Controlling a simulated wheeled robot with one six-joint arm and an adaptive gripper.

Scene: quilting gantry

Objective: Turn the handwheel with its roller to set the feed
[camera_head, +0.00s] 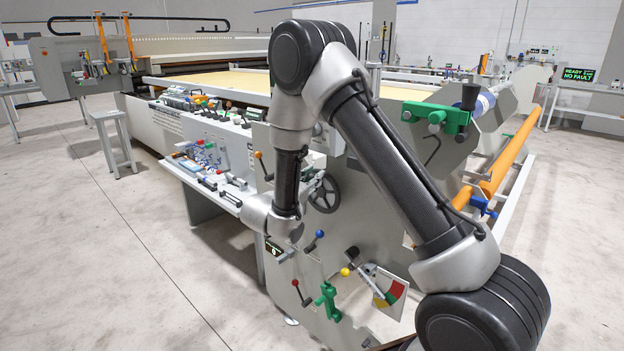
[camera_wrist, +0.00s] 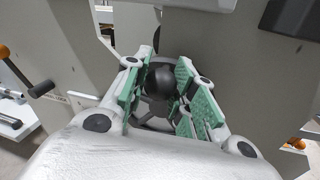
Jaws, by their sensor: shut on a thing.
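The handwheel (camera_head: 325,193) is a dark spoked wheel on the grey side panel of the machine, just right of my wrist in the head view. Part of its left side is hidden by my arm. In the wrist view my gripper (camera_wrist: 163,78) has its green-padded fingers on either side of a rounded black roller (camera_wrist: 160,80), and it is shut on it. Part of the wheel's grey-looking rim and spokes (camera_wrist: 152,108) shows behind and below the roller. My gripper is mostly hidden behind my wrist in the head view.
An orange-knobbed lever (camera_head: 263,168) stands left of my wrist. A shelf with small parts (camera_head: 205,175) lies further left.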

